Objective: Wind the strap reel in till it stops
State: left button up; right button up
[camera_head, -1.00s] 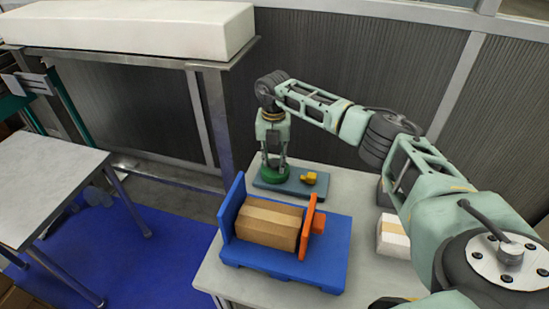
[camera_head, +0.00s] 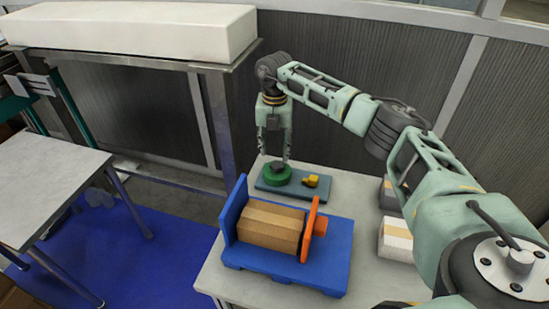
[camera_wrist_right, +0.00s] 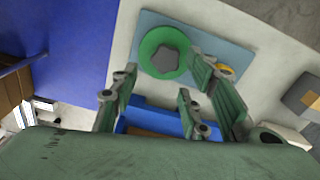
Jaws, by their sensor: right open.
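A round green reel (camera_head: 278,173) with a dark star-shaped knob lies flat on a blue-grey plate (camera_head: 300,189); it also shows in the right wrist view (camera_wrist_right: 151,63). A small yellow piece (camera_head: 311,181) sits on the plate to its right. My right gripper (camera_head: 274,160) points down just above the reel, open, with nothing between its fingers. In the right wrist view its fingers (camera_wrist_right: 163,80) are spread, with the reel beyond them. I cannot tell whether a fingertip touches the reel. My left gripper is out of view.
Boxes (camera_head: 396,240) sit at the right. Clear table (camera_head: 345,188) lies right of the plate.

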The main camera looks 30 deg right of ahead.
aim_at(274, 165)
notch_tip(274, 165, up, 6)
jog(key=shift+r, duration=0.25)
jog(key=shift+r, duration=0.1)
dwell(0.4)
